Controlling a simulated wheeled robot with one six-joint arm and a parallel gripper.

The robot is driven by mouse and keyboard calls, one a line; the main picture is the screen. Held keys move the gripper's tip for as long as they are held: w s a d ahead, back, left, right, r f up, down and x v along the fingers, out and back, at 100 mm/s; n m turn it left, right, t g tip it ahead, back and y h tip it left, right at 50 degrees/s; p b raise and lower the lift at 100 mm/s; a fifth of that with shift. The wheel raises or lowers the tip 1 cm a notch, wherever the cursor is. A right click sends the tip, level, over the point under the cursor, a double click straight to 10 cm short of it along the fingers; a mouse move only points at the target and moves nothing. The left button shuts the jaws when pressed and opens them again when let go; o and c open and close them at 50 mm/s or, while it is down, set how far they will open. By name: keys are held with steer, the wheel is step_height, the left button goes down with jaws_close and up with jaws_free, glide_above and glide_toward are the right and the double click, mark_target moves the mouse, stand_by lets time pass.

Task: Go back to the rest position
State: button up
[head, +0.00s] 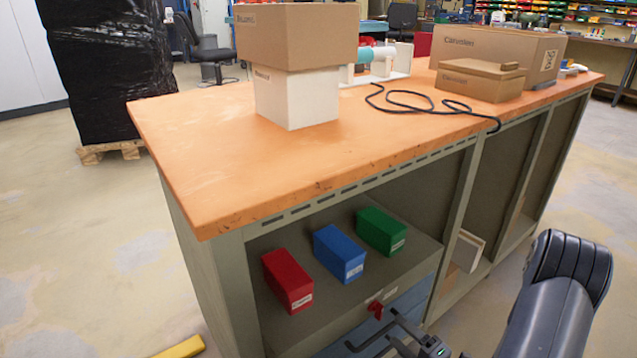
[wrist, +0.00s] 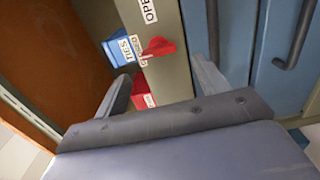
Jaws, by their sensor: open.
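My gripper (head: 392,338) is at the bottom of the head view, in front of the workbench's lower front. In the wrist view my gripper (wrist: 165,78) is open, its two fingers apart with nothing held between them. A red knob (head: 376,309) on the bench front is close to the gripper; it also shows in the wrist view (wrist: 158,47), ahead of the fingers and beside labels. A red box (head: 287,281), a blue box (head: 339,254) and a green box (head: 381,231) stand in a row on the bench's shelf.
The orange-topped workbench (head: 230,170) fills the middle. On it are a brown carton (head: 297,35) stacked on a white box (head: 297,98), more cartons (head: 497,52) and a black cable (head: 405,100). Blue drawer fronts (wrist: 285,75) are close on the right. Floor (head: 600,180) is clear at right.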

mark_target(382, 313)
steer(key=b+x, duration=0.1)
steer(key=x, duration=0.5)
steer(key=shift+s, duration=0.1)
steer(key=shift+w+a+r, duration=0.1)
steer(key=shift+w+a, duration=0.05)
steer(key=shift+w, duration=0.1)
steer(key=m+p, duration=0.3)
steer(key=m, duration=0.1)
steer(key=shift+r+m+p, duration=0.25)
steer(key=shift+m+p, duration=0.05)
steer(key=shift+p, duration=0.05)
steer(key=m+p, duration=0.5)
steer(key=p, duration=0.1)
steer(key=shift+r, duration=0.1)
steer(key=m+p, duration=0.4)
steer(key=shift+m, duration=0.4)
steer(key=shift+d+m+p, duration=0.2)
steer(key=shift+m+p, duration=0.75)
steer(key=shift+m, duration=0.35)
steer(key=shift+f, duration=0.2)
steer(key=shift+r, duration=0.1)
